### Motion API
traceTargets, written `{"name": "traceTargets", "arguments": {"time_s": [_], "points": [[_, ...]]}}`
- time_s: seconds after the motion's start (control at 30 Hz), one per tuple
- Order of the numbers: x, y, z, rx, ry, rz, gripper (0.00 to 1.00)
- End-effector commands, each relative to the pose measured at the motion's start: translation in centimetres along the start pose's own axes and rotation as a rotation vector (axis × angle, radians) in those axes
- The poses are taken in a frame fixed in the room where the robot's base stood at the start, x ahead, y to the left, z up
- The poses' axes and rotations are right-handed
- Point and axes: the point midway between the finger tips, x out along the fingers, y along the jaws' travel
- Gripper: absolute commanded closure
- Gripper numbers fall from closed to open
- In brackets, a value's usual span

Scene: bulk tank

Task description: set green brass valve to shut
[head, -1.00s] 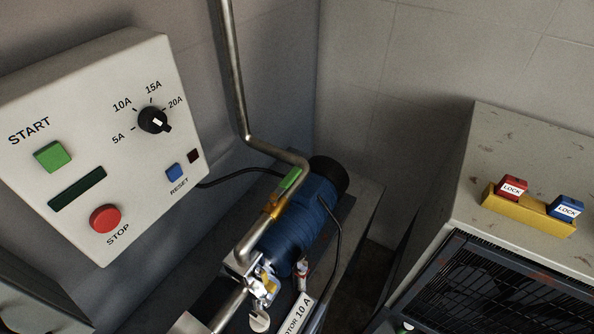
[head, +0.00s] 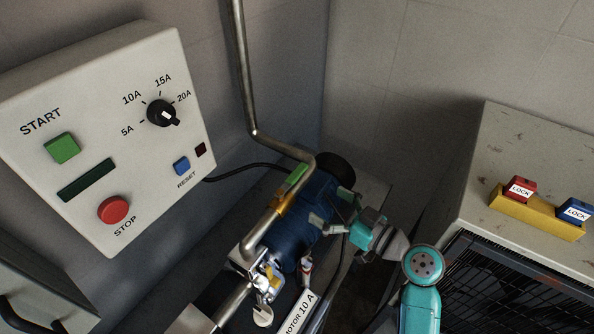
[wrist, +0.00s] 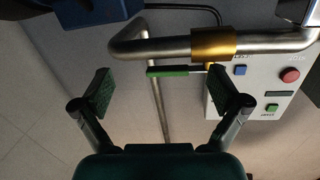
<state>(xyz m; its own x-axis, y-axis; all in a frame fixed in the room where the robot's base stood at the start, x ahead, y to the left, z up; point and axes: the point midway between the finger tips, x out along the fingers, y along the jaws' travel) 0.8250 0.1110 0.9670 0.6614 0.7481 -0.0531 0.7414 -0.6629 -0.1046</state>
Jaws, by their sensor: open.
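The valve has a brass body (head: 281,203) on a bent steel pipe and a green lever handle (head: 295,178). The handle lies roughly along the pipe. In the wrist view the brass body (wrist: 214,43) is at upper right, and the green handle (wrist: 167,71) points left from it, alongside the pipe. My gripper (head: 333,208) is open and empty, to the right of the valve in the head view. In the wrist view my gripper (wrist: 163,92) has its dark pads wide apart, with the green handle ahead between them; neither pad touches it.
A blue motor (head: 304,210) sits by the pipe, with chrome fittings (head: 266,278) and a tag (head: 300,312) below. A control box (head: 105,130) with buttons and a dial is on the left. A cabinet with a yellow lock holder (head: 537,212) stands right.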

Motion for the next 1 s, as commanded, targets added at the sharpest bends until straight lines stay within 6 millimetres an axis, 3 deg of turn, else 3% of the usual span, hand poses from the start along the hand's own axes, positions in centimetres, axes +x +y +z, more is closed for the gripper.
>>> {"name": "traceTargets", "arguments": {"time_s": [0.1, 0.23, 0.43, 0.8, 1.0], "points": [[0.8, 0.2, -3.0, -0.061, 0.027, -0.079, 0.02], [1.2, 0.1, -4.6, -0.099, 0.042, -0.128, 0.02], [2.3, -0.2, -5.1, -0.110, 0.047, -0.146, 0.02], [7.4, -0.9, -5.2, -0.109, 0.046, -0.144, 0.02], [8.6, -1.1, -5.2, -0.109, 0.045, -0.142, 0.02]]}}
